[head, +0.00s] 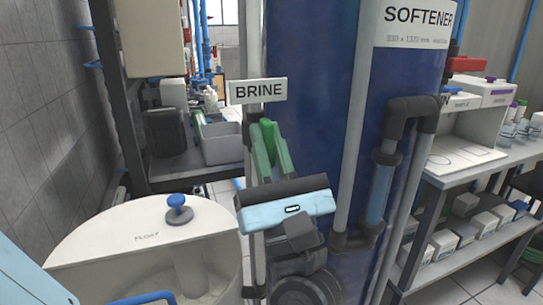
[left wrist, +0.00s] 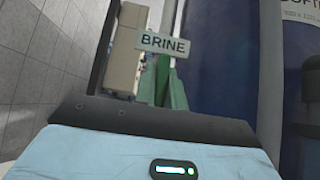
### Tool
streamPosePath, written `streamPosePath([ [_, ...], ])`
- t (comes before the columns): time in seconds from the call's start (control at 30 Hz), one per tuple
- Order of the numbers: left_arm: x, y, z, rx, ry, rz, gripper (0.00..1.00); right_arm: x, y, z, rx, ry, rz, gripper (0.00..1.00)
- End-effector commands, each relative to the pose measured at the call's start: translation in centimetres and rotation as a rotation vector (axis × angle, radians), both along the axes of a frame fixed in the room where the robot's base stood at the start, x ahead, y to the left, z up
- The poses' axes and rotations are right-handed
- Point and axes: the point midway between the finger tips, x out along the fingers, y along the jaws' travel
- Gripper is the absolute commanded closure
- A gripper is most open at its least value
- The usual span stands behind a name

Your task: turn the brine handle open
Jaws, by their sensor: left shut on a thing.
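The brine handle (head: 268,128) is a bright green piece just below the white BRINE sign (head: 258,91), in front of the blue softener tank. My left gripper (head: 267,142) points up at it, with its two dull green fingers on either side and shut on it. In the left wrist view the handle (left wrist: 162,74) shows as a green strip between the fingers. The fingers and the sign hide much of the handle and its valve, so I cannot tell its exact angle. My right gripper is not in view.
The blue softener tank (head: 310,60) stands close behind the handle, with grey pipes (head: 351,110) to its right. A white tank (head: 110,235) with a blue-knobbed lid stands at lower left. A bench (head: 440,180) with lab items is at right.

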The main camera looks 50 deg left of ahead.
Motion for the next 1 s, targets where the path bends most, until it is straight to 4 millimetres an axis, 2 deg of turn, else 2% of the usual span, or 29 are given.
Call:
streamPosePath([
  [0.53, -0.04, 0.01, 0.09, -0.01, -0.024, -0.001, 1.0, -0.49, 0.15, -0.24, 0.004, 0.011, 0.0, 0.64],
  [0.57, -0.04, 0.01, 0.09, -0.01, -0.024, -0.001, 0.84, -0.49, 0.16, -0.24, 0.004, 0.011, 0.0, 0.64],
  [0.7, -0.03, 0.01, 0.07, -0.009, -0.023, -0.001, 0.66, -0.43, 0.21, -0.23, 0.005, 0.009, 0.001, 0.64],
  [1.0, -0.03, -0.1, -0.1, -0.008, -0.02, -0.001, 0.66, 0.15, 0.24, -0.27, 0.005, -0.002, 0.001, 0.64],
])
